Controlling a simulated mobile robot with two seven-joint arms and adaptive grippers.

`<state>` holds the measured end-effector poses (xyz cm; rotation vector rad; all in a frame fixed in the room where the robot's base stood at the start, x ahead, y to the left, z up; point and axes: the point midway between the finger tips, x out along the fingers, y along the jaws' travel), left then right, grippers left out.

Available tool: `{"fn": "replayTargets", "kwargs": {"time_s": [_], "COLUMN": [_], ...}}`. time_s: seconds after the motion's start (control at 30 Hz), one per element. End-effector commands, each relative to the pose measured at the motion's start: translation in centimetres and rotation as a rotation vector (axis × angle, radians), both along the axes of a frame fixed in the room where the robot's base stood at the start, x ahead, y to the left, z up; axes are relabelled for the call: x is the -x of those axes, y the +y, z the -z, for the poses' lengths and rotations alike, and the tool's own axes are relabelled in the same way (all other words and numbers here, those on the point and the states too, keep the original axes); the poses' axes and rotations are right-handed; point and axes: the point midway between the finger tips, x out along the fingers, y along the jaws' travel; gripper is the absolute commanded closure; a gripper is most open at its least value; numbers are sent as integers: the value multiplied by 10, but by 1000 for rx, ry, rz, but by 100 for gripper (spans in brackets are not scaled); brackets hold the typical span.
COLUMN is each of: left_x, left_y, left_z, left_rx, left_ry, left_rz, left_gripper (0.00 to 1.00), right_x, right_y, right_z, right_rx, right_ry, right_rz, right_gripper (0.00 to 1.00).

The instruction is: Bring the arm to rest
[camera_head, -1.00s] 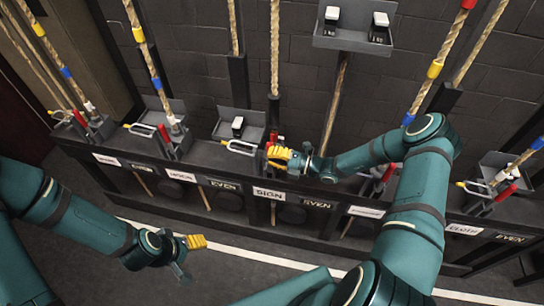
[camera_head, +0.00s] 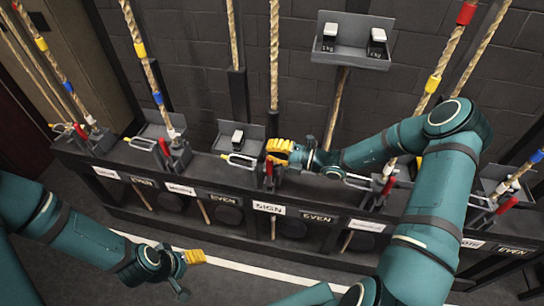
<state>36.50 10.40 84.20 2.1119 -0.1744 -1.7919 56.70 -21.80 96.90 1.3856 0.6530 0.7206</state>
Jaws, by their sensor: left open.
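My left gripper (camera_head: 186,264) hangs low at the left, over the dark floor in front of the rack. It has yellow fingertips, is open and holds nothing that I can see. My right gripper (camera_head: 277,151) is at the middle of the rack, its yellow fingers pointing left. It is just above and beside a red handle (camera_head: 268,172) behind the SIGN label (camera_head: 268,208). I cannot tell whether it touches the handle or how far its fingers are apart. My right arm bends through a raised elbow at the right.
A long dark rack (camera_head: 330,223) with labels, levers and ropes runs across the view. A grey tray (camera_head: 240,152) with a white-topped block stands left of my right gripper. A grey shelf (camera_head: 352,54) with two weights is above. The floor in front has a white line (camera_head: 262,270).

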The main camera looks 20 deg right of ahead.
Motion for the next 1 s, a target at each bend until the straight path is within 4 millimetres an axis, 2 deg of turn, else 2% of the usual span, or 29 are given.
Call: {"fn": "replayTargets", "kwargs": {"time_s": [0.53, 0.67, 0.77, 0.83, 0.9, 1.0], "left_x": [0, 0, 1, 1, 2, 2], "left_y": [0, 0, 0, 0, 0, -1], "left_z": [0, 1, 4, 7, 10, 15], "left_rx": [0, 0, 0, 0, 1, 1], "left_ry": [0, 0, 2, 2, 4, 6], "left_rz": [0, 0, 1, 2, 3, 4], "left_gripper": [38, 38, 38, 38, 38, 38], "right_x": [0, 8, 29, 55, 88, 138], "right_y": [1, 15, 46, 73, 97, 116], "right_z": [-2, 7, 27, 50, 77, 114], "right_rx": [1, 65, 223, 393, 594, 879], "right_ry": [1, -15, -68, -148, -278, -551], "right_rz": [-1, -50, -175, -320, -507, -820], "right_gripper": [100, 100, 100, 100, 100, 100]}}
